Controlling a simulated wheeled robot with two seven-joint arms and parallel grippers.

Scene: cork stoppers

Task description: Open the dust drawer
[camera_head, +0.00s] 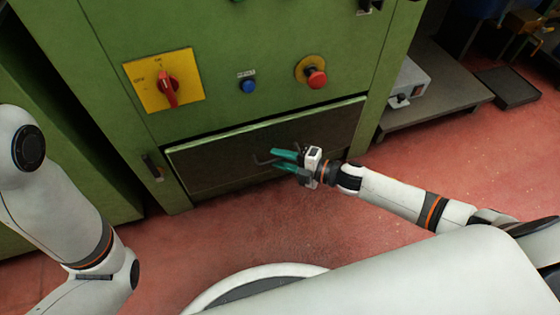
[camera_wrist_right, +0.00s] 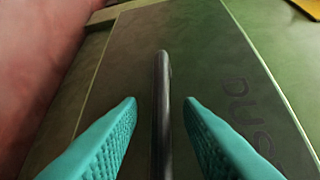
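The dust drawer (camera_head: 215,168) is a wide dark panel low in the green machine, with a thin dark line along its top edge. In the right wrist view its front (camera_wrist_right: 205,50) bears partly visible lettering. Its dark bar handle (camera_wrist_right: 163,80) runs between the two teal fingers of my right gripper (camera_wrist_right: 161,103). The fingers are open, one on each side of the bar, with visible gaps. In the head view my right gripper (camera_head: 273,160) is at the drawer front and partly hides the handle. My left gripper is outside the view; only my left arm shows.
Above the drawer are a red rotary switch (camera_head: 167,88) on a yellow plate, a blue button (camera_head: 248,86) and a red stop button (camera_head: 316,78). A grey box (camera_head: 408,82) sits on a low shelf at right. The red floor (camera_head: 230,230) before the drawer is clear.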

